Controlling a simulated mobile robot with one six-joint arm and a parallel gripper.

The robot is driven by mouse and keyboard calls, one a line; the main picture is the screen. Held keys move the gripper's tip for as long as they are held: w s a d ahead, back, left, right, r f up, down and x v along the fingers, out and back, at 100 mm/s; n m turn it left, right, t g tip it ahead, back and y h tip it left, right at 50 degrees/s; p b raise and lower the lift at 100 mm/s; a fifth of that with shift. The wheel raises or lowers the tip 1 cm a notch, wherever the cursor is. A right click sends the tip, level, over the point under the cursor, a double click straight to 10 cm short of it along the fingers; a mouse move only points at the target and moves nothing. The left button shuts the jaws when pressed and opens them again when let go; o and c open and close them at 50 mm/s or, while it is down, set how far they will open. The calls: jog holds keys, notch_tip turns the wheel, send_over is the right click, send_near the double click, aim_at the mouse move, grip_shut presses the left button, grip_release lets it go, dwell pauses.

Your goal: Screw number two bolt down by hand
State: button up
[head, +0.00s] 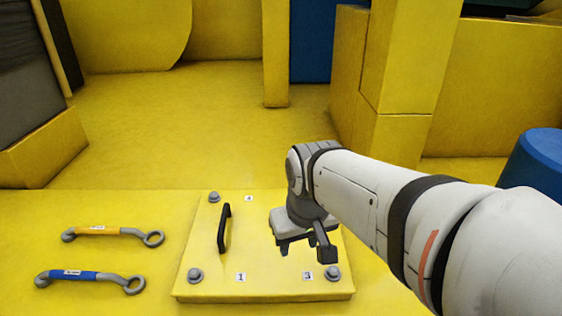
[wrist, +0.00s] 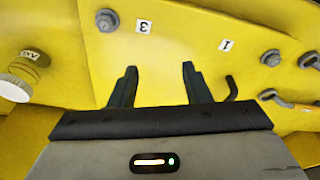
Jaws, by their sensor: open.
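A yellow cover plate (head: 265,288) lies on the yellow surface, with a black handle (head: 224,228). Grey bolts show at the corner by label 1 (head: 195,275), the corner by label 3 (head: 333,272) and the far left corner (head: 214,197). The far right corner is hidden behind my arm, and I see no label 2 or bolt there. My gripper (head: 305,248) is open and empty over the plate's right half. In the wrist view my gripper (wrist: 159,70) has its fingers apart, with the label 3 bolt (wrist: 107,19) and label 1 bolt (wrist: 271,57) beyond them.
Two ring-ended wrenches lie left of the plate, one with a yellow handle (head: 105,231) and one with a blue handle (head: 80,275). A pale round knob (wrist: 15,88) shows at the wrist view's left edge. Yellow walls and a post (head: 276,60) stand behind; the floor between is clear.

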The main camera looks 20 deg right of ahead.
jog(key=w+d+g, duration=0.1)
jog(key=w+d, duration=0.3)
jog(key=w, duration=0.4)
jog(key=w+d+n, duration=0.1)
jog(key=w+d, duration=0.4)
jog(key=w, duration=0.2)
jog(key=w+d+n+g+b, duration=0.1)
jog(key=w+d, duration=0.4)
jog(key=w, duration=0.3)
jog(key=shift+w+d+f+g, duration=0.25)
jog(key=shift+w+f+g, duration=0.05)
jog(key=shift+f, duration=0.05)
jog(key=shift+w+d+f, duration=0.15)
jog(key=shift+d+f, duration=0.05)
jog(key=shift+f, duration=0.4)
notch_tip(320, 180, down, 7)
jog(key=shift+r+p, duration=0.2)
jog(key=shift+p, duration=0.1)
jog(key=shift+c, duration=0.4)
jog(key=shift+a, duration=0.1)
grip_shut()
